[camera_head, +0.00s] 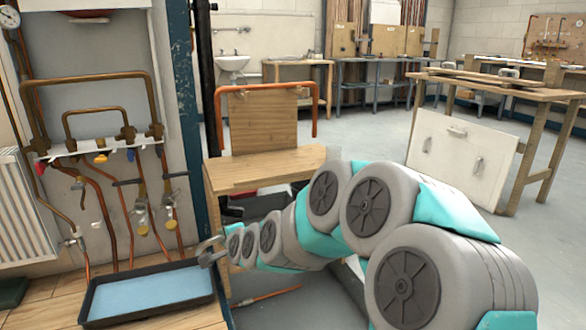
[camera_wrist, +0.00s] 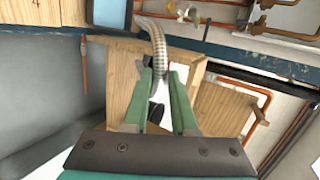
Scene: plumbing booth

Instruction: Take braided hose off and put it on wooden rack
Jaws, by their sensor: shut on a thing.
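The braided hose (camera_wrist: 155,38) is a grey ribbed tube in the wrist view, curving up and left from between my green fingers. My gripper (camera_wrist: 160,75) is shut on its lower end. In the head view my gripper (camera_head: 212,253) is at the far end of my arm, beside the right edge of the blue tray; the hose is too small to make out clearly there. A wooden stand (camera_head: 262,168) with an upright board stands to the right of the gripper. I cannot tell whether it is the wooden rack.
A dark-rimmed blue tray (camera_head: 150,290) lies on the wooden booth floor below copper pipes and valves (camera_head: 143,215). A blue post (camera_head: 188,130) stands at the booth's edge. A wooden table (camera_head: 500,90) and a leaning white panel (camera_head: 458,155) are at right. Open floor lies between.

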